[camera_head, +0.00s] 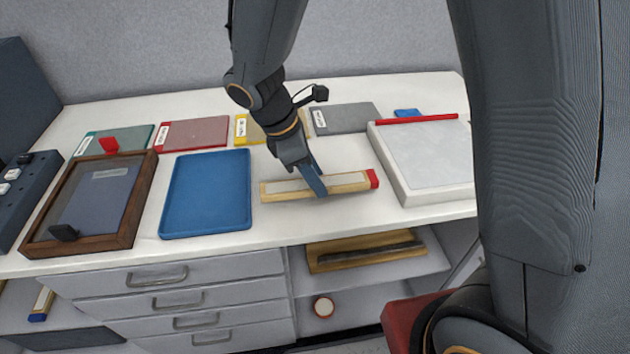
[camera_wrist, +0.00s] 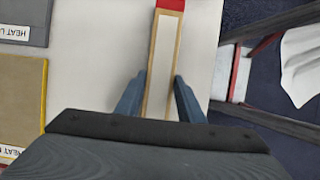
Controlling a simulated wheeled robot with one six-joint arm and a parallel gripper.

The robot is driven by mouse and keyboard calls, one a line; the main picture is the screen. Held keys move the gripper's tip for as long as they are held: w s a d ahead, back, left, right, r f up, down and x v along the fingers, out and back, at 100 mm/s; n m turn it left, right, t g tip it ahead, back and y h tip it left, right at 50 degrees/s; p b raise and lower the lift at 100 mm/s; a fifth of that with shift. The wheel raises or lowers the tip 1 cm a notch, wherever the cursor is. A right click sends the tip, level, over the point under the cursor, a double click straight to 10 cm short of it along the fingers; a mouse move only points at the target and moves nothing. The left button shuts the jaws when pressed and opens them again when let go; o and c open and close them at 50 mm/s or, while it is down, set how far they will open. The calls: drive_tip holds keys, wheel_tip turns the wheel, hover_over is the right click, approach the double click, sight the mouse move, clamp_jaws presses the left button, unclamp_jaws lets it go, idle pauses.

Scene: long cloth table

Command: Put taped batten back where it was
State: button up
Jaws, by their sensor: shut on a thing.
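The taped batten (camera_head: 347,181) is a pale wooden strip with a light top face and red tape at its right end. My gripper (camera_head: 317,188) is shut across its middle from above, near the front edge of the table. In the wrist view the batten (camera_wrist: 164,55) runs away between the two fingers of my gripper (camera_wrist: 158,98), red end farthest. The batten lies between the blue tray and the white framed panel. A thin shadow shows under it; I cannot tell whether it touches the table.
The blue tray (camera_head: 207,195) is left of the batten and the white framed panel (camera_head: 425,158) is right. A dark wooden frame (camera_head: 140,205) stands farther left. Several labelled coloured mats line the back, including a grey one (camera_head: 345,117). A wooden piece (camera_head: 365,250) lies on the shelf below.

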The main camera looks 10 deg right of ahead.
drive_tip(key=shift+f, duration=0.9)
drive_tip(key=shift+f, duration=0.15)
drive_tip(key=o, duration=1.2)
drive_tip(key=shift+o, duration=0.2)
